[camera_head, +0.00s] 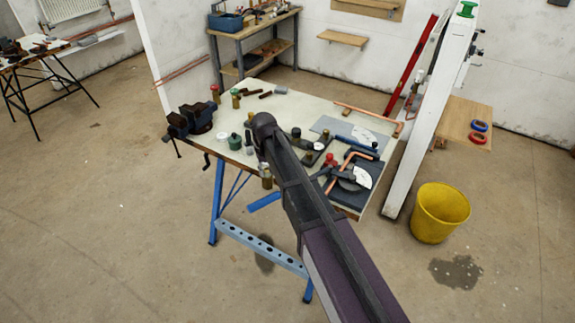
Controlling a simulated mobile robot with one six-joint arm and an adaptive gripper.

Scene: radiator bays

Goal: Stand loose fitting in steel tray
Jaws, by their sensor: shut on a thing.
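My dark arm reaches from the bottom right over the pale workbench (290,100). My gripper (258,148) is below the round wrist, near the bench's front left edge. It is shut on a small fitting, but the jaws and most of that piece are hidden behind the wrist. A brass fitting (267,179) shows just below, beside my arm, at the bench's front edge. A dark flat holder (314,146) with small fittings lies right of my arm. I cannot tell for certain which piece is the steel tray.
A dark vise (190,118) is at the bench's left corner. A green-lidded pot (235,142) stands near it. Copper pipes (370,116) and tools crowd the right side. A white post (430,110) rises beside the bench, and a yellow bucket (439,213) stands on the floor.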

